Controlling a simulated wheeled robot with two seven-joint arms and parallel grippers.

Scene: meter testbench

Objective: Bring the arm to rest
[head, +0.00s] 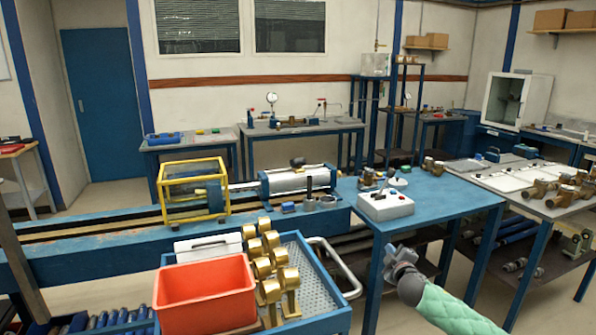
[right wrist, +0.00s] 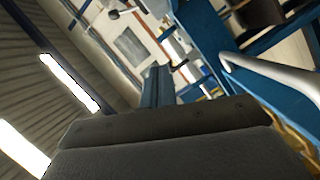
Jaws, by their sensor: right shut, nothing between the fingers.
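My right gripper (head: 391,254) shows in the head view at the lower middle right, at the end of my green-sleeved forearm. It is in front of the blue table with the control box and to the right of the blue cart. In the right wrist view, the gripper's fingers (right wrist: 157,84) are together, with nothing visible between them. My right gripper appears empty and apart from the cart and table. My left gripper is not in view.
A blue cart (head: 338,317) holds a red bin (head: 204,293) and several brass meters (head: 270,291). Its curved handle (head: 345,268) is near my right gripper. A control box (head: 386,205) sits on the blue table (head: 455,206). Open floor shows around my forearm.

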